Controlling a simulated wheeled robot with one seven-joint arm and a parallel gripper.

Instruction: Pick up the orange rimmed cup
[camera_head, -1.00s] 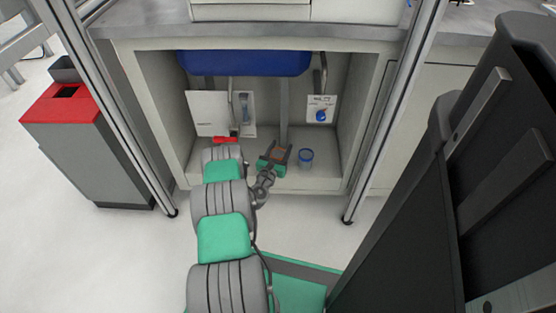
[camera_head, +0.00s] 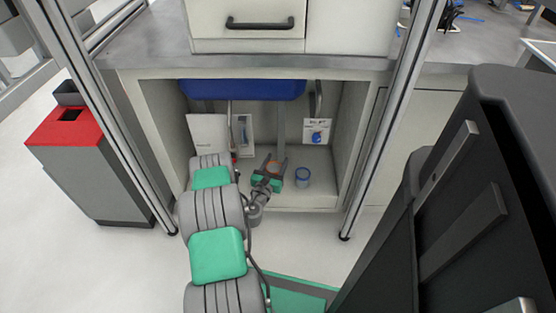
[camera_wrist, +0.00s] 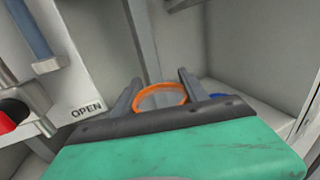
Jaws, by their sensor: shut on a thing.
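The orange rimmed cup (camera_wrist: 161,96) shows in the wrist view as an orange ring between the two fingers of my gripper (camera_wrist: 158,88). Its body below the rim is mostly hidden behind the gripper. In the head view a bit of its orange-brown rim (camera_head: 272,166) shows between the fingers of my gripper (camera_head: 270,170), inside the open cabinet under the counter. The gripper is shut on the cup. I cannot tell whether the cup touches the cabinet floor.
A blue rimmed cup (camera_head: 302,176) stands just right of my gripper on the cabinet floor (camera_head: 322,190). A blue basin (camera_head: 243,89) hangs above. A white panel reading OPEN (camera_wrist: 85,85) is at left. Metal posts (camera_head: 388,130) flank the cabinet. A red-topped bin (camera_head: 90,150) stands left.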

